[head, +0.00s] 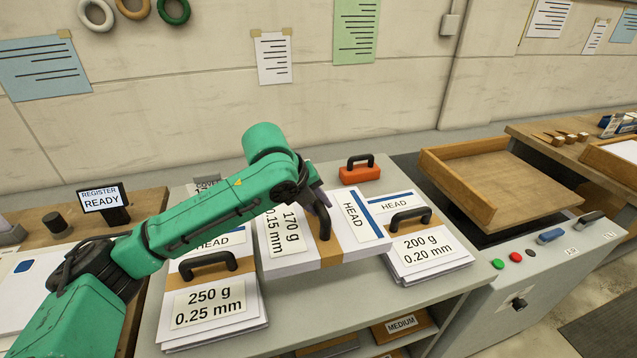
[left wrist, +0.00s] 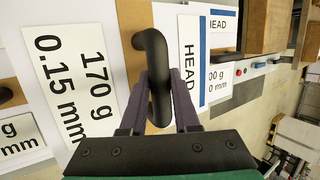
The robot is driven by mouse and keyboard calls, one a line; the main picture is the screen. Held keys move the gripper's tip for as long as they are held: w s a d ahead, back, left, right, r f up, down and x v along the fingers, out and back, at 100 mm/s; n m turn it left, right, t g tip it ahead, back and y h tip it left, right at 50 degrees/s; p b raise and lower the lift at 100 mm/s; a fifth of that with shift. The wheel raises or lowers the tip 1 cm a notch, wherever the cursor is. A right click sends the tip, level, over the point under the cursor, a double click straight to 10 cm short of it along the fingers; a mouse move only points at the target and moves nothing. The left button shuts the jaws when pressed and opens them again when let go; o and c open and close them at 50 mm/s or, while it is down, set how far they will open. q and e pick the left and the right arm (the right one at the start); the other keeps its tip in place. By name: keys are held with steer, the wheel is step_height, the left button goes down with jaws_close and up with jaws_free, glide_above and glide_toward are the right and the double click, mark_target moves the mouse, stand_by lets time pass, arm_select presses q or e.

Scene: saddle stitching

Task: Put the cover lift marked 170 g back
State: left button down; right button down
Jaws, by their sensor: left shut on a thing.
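The cover lift marked 170 g, 0.15 mm (head: 290,238) is a white stack with a brown band, a black handle and a HEAD label. It sits between two other lifts on the grey counter and looks raised above them. My left gripper (head: 318,203) is shut on its black handle, and in the left wrist view the fingers (left wrist: 160,98) pinch the handle. The 170 g label (left wrist: 75,90) fills the left of that view. Whether the lift touches anything below is hidden. My right gripper is not in view.
The 250 g lift (head: 208,308) lies to the left and the 200 g lift (head: 424,247) to the right, both with black handles. An orange block with a handle (head: 360,174) stands behind. A wooden tray (head: 500,180) is at the right. A READY display (head: 102,199) stands left.

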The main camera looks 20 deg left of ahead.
mark_target(298, 236)
arm_select(q)
steer(key=f, duration=0.4)
steer(key=shift+w+f, duration=0.2)
steer(key=shift+f, duration=0.2)
step_height(298, 236, down, 4)
steer(key=shift+f+p, duration=0.2)
steer(key=shift+p, duration=0.25)
steer(key=c, duration=0.6)
jaws_free()
steer(key=shift+s+f, duration=0.2)
steer(key=shift+s, duration=0.05)
steer(key=shift+c, duration=0.2)
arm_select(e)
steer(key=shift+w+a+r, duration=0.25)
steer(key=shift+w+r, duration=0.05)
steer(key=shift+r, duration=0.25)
arm_select(q)
steer(key=b+v, duration=0.1)
steer(key=v, duration=1.1)
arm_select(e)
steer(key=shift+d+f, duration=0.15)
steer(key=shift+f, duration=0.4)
